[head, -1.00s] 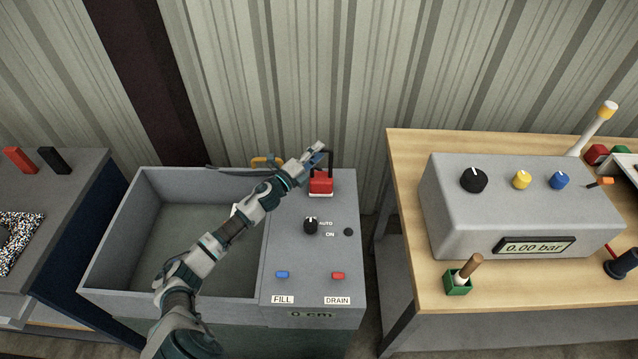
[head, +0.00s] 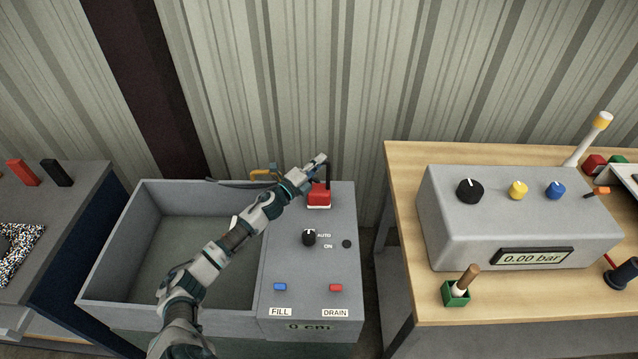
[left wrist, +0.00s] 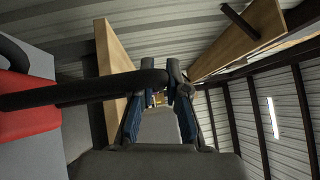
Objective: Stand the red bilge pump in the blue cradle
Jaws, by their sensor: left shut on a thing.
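The red bilge pump (head: 319,195) stands upright at the back of the grey tank's control panel, with a white band at its foot and a black handle or hose rising from it. In the left wrist view its red body (left wrist: 28,108) is at the left edge, and its black bar (left wrist: 110,89) runs right to between my fingers. My left gripper (head: 320,161) is just above the pump, shut on this black part; its blue fingers (left wrist: 160,96) show in the wrist view. I cannot make out the blue cradle. My right gripper is not in view.
The open tank (head: 185,245) lies left of the panel, under my left arm. A black knob (head: 309,237) and FILL and DRAIN switches are in front of the pump. A yellow part (head: 264,173) is behind the tank. A wooden bench (head: 400,200) with a gauge box stands right.

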